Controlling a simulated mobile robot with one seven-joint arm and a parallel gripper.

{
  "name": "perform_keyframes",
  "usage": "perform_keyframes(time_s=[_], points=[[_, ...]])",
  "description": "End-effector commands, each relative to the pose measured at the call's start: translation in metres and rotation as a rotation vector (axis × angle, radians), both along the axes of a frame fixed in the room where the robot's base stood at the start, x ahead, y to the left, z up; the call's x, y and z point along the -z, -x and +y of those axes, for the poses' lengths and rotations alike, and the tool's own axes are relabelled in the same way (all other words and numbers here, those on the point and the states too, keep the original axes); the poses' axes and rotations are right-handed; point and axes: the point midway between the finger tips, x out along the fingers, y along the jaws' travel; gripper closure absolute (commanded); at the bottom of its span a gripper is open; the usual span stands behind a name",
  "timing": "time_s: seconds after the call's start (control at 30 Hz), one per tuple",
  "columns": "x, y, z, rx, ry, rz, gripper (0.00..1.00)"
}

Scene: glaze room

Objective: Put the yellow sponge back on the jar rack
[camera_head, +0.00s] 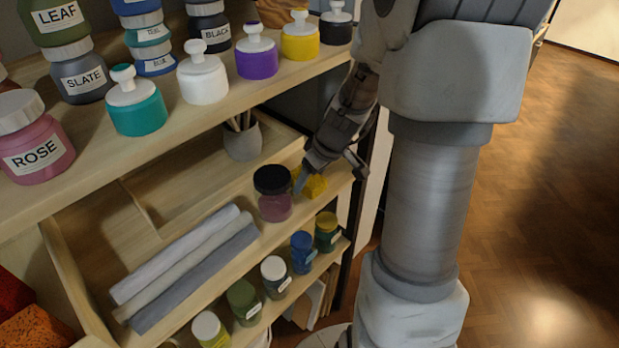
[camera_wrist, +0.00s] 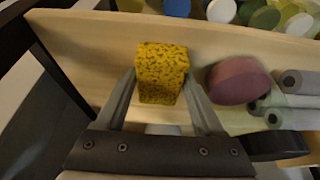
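The yellow sponge (camera_head: 314,186) is at the right end of the middle shelf, beside a maroon jar with a black lid (camera_head: 273,193). In the wrist view the speckled sponge (camera_wrist: 161,72) sits between the two fingers of my gripper (camera_wrist: 161,76), which meet its left and right sides with no visible gap. In the head view my gripper (camera_head: 318,176) reaches down to the sponge and partly covers it. I cannot tell whether the sponge touches the shelf. A lower rack (camera_head: 336,252) holds several small jars in a row.
Grey rolls (camera_head: 190,265) lie left of the maroon jar. A cup of tools (camera_head: 242,138) stands at the back of the middle shelf. The upper shelf (camera_head: 165,140) carries several labelled bottles and overhangs the area. Open wooden floor (camera_head: 545,200) lies to the right.

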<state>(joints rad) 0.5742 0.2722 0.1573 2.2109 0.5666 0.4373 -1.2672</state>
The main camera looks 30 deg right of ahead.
Motion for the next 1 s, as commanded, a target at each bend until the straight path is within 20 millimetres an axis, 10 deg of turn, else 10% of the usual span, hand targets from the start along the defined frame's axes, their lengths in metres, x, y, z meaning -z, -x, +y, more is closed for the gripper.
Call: perform_keyframes(time_s=[0.13, 0.57, 1.0], points=[[0.000, 0.000, 0.000, 0.000, 0.000, 0.000, 0.03], [-0.007, 0.000, 0.000, 0.001, 0.000, 0.000, 0.03], [-0.086, 0.031, -0.012, 0.002, 0.002, -0.004, 0.03]])
